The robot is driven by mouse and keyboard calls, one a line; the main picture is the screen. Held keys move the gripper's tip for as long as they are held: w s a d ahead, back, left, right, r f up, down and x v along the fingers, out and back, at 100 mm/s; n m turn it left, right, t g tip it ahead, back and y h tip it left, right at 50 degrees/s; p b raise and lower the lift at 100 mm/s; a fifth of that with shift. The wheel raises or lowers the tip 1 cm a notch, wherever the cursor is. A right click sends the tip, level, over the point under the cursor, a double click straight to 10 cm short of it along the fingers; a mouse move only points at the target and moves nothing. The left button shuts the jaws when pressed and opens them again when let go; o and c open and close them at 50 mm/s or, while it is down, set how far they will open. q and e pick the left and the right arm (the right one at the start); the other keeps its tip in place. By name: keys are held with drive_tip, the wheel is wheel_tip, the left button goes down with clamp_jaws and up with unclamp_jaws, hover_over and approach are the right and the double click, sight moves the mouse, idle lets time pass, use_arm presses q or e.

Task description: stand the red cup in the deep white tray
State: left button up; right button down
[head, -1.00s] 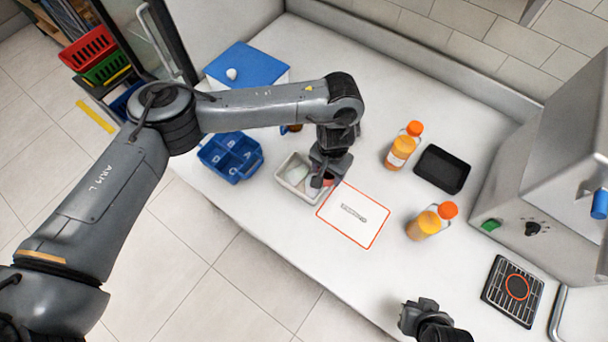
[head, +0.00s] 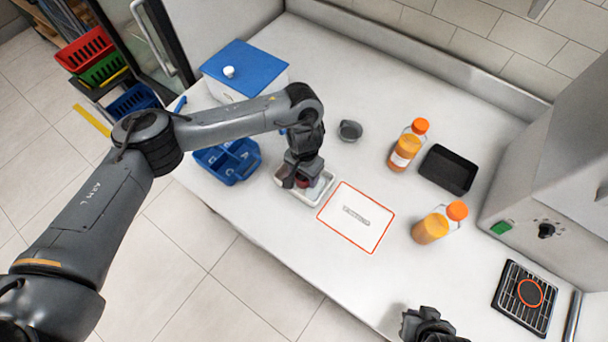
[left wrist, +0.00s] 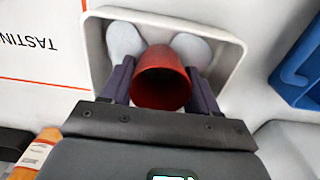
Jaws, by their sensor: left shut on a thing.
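The red cup (left wrist: 162,80) is between the fingers of my left gripper (left wrist: 162,88), which is shut on it. In the head view my left gripper (head: 300,182) points down over the deep white tray (head: 321,197), with a bit of the red cup (head: 302,183) showing beneath it. In the left wrist view the tray's rim (left wrist: 238,62) surrounds the cup on the far side and both sides. I cannot tell whether the cup's base touches the tray floor. My right gripper (head: 425,322) is at the bottom edge, far from the tray; its fingers are unclear.
Two pale rounded things (left wrist: 124,40) lie in the tray beyond the cup. A blue divided caddy (head: 228,160) stands left of the tray, an orange-edged mat (head: 356,217) right of it. A small grey bowl (head: 350,130), juice bottles (head: 405,150) and a black tray (head: 448,169) stand farther right.

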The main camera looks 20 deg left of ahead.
use_arm(q)
drive_tip(key=shift+w, duration=0.1)
use_arm(e)
drive_tip(key=shift+r, duration=0.1)
use_arm(q)
drive_tip(key=o, duration=1.1)
drive_tip(key=shift+f, duration=0.1)
use_arm(e)
drive_tip(key=shift+a, duration=0.15)
